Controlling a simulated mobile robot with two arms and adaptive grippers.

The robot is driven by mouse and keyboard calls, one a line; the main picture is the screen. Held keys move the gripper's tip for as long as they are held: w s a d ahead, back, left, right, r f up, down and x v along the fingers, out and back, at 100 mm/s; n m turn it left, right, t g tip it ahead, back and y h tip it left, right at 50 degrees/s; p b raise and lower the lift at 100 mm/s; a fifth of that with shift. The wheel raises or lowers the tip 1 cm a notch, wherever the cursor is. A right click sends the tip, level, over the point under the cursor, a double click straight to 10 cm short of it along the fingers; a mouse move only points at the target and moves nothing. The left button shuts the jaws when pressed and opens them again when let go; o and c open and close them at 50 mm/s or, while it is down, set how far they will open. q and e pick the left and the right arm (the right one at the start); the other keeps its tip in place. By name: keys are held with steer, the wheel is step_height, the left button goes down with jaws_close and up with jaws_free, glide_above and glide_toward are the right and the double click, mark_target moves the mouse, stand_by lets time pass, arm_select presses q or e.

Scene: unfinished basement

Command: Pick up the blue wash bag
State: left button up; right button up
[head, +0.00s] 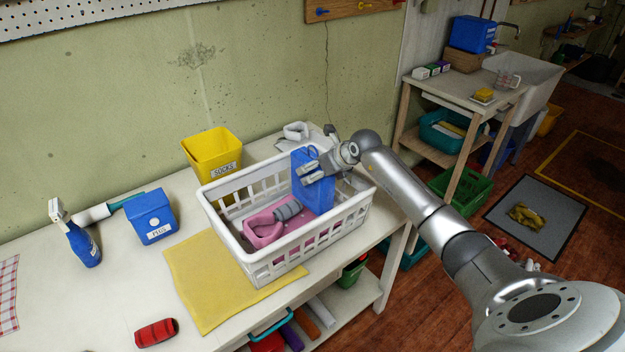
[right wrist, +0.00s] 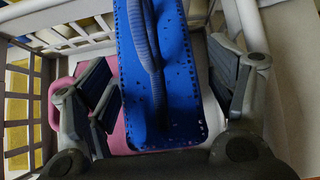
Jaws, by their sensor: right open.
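The blue wash bag (head: 319,194) stands upright at the right end of the white laundry basket (head: 277,262). In the right wrist view the bag (right wrist: 185,70) shows as a blue body with small holes and a ribbed blue-grey handle. My right gripper (head: 311,170) is at the bag's upper part, inside the basket's outline. Its fingers (right wrist: 160,90) are open, one on each side of the bag, with a gap visible at the right. Whether the left finger touches the bag I cannot tell. My left gripper is not in view.
A pink item (head: 262,230) with a grey ribbed part lies in the basket, left of the bag. A yellow cloth (head: 207,285) lies in front.

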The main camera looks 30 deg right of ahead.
steer(key=shift+x, duration=1.55)
steer(key=c, duration=1)
